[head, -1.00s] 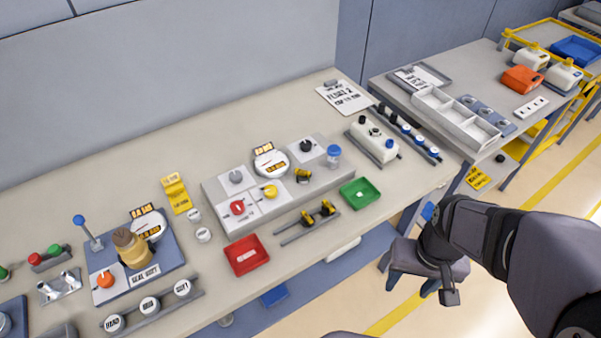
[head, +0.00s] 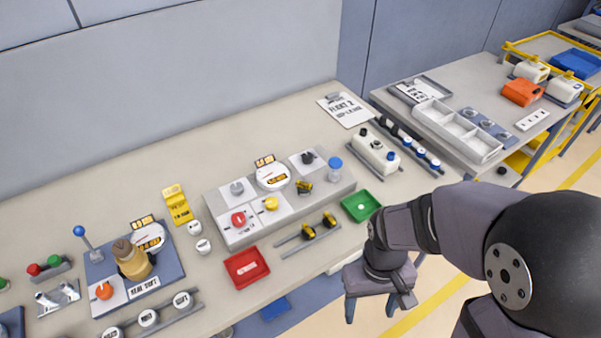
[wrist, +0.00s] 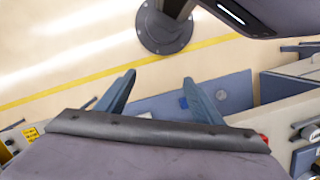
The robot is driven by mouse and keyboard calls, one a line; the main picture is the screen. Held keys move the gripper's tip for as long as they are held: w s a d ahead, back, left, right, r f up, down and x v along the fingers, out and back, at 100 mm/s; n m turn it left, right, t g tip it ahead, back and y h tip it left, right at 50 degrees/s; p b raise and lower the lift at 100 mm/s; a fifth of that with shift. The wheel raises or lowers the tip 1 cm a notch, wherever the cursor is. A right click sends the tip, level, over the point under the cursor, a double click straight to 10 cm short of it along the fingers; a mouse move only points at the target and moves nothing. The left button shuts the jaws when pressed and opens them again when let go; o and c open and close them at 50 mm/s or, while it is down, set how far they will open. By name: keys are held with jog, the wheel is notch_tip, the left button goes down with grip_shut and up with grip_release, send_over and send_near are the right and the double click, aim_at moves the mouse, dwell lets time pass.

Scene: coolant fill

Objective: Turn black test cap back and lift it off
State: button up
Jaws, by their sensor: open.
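Two black pieces could be the black test cap, and I cannot tell which it is. One is a black knob (head: 307,158) on the grey block with white panels (head: 240,203). The other is a small black cap (head: 365,132) on a white tank (head: 375,153), which also carries a blue cap (head: 392,156). My gripper (head: 379,312) hangs over the floor in front of the bench, right of the green tray and away from both. Its two blue-grey fingers point down, apart and empty. The wrist view shows the open fingers (wrist: 158,97) over the floor, with no cap between them.
A green tray (head: 361,206) and a red tray (head: 246,267) lie along the bench front. A rail with black-and-yellow pieces (head: 308,233) lies between them. A blue-lidded jar (head: 334,169) stands at the block's right end. A side table (head: 450,88) stands at the right.

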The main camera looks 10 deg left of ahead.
jog(key=w+a+n+t, duration=0.1)
jog(key=w+a, duration=0.4)
jog(key=w+a+f+n+t, duration=0.1)
jog(key=w+a, duration=0.4)
jog(key=a, duration=0.1)
jog(key=w+a+n, duration=0.1)
jog(key=w+a, duration=0.4)
jog(key=a, duration=0.1)
jog(key=shift+w+f+t, duration=0.2)
jog(key=shift+f+t, duration=0.05)
jog(key=shift+t, duration=0.15)
jog(key=w+a+r+m+t, duration=0.2)
jog(key=w+a+r, duration=0.25)
jog(key=w, duration=0.35)
jog(key=m+t, duration=0.2)
jog(key=m, duration=0.3)
send_near(304, 184)
jog(key=shift+w+d+f+m+g, duration=0.2)
jog(key=shift+w+f+m+g, duration=0.1)
jog(key=shift+w+m, duration=0.25)
jog(key=shift+s+f, duration=0.1)
jog(key=shift+p+x, duration=1.4)
jog(key=shift+x, duration=2.2)
jog(key=shift+a, duration=0.1)
